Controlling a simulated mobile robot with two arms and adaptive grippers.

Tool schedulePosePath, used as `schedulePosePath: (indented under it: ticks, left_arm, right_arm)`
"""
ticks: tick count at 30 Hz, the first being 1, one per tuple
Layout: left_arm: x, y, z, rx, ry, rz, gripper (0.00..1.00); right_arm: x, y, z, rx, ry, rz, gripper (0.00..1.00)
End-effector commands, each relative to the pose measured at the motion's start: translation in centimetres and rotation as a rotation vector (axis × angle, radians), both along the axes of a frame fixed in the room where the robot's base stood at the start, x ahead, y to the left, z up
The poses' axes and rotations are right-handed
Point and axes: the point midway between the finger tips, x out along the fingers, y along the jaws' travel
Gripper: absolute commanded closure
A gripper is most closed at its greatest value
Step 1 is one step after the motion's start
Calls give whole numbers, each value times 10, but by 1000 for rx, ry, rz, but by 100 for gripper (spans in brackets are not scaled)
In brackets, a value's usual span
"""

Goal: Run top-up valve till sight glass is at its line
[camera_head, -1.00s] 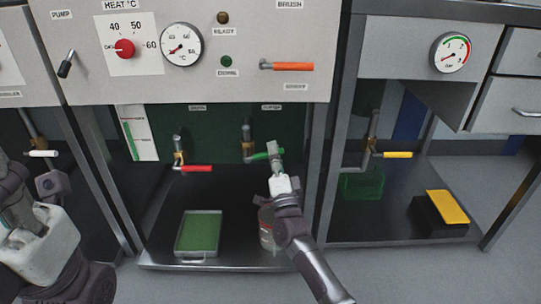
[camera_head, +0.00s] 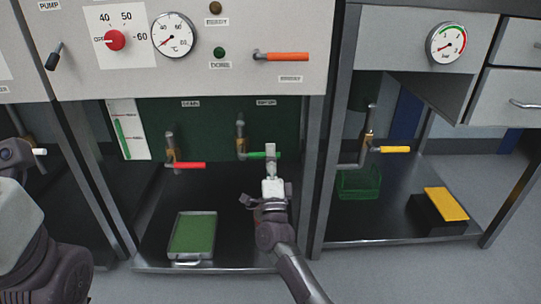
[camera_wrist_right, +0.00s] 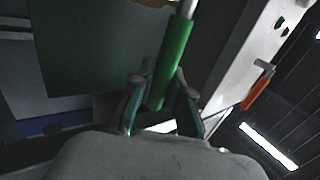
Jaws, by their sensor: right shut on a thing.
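The top-up valve has a green lever handle (camera_head: 256,155) on a brass and grey pipe under the front panel. My right gripper (camera_head: 270,152) is at the outer part of this lever. In the right wrist view the green handle (camera_wrist_right: 174,62) runs down between the two fingers, and the gripper (camera_wrist_right: 163,98) is shut on it. The sight glass (camera_head: 124,134) is a white plate with a green column and two marks at the left. The column's top lies near the upper mark; whether it is exactly on it is too small to tell.
A red lever (camera_head: 190,165) sits left of the green one. A tray with green content (camera_head: 192,236) lies on the lower shelf. To the right are a yellow lever (camera_head: 395,149), a green bin (camera_head: 359,184) and a yellow-topped black block (camera_head: 446,204). An orange lever (camera_head: 285,57) sits above.

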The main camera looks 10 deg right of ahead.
Motion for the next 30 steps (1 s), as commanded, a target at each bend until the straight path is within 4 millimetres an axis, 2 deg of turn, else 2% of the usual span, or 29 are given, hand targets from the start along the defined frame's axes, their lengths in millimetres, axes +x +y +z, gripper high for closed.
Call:
schedulePosePath:
  ticks: [2, 3, 7, 19, 23, 30]
  left_arm:
    - [0, 0, 0, 0, 0, 0, 57]
    - [0, 0, 0, 0, -1, 0, 57]
    - [0, 0, 0, 0, -1, 0, 57]
    - [1, 0, -1, 0, 2, 0, 57]
    - [1, 0, -1, 0, 2, 0, 57]
    - [0, 0, 0, -1, 1, 0, 57]
  right_arm:
    - [0, 0, -2, 4, 3, 1, 100]
    - [0, 0, -2, 4, 3, 1, 78]
    - [0, 0, -2, 3, 3, 0, 57]
    - [-6, 1, -6, 1, 3, 1, 57]
    - [-22, 4, -18, 2, 6, 1, 57]
    - [-65, 12, -46, 1, 5, 0, 57]
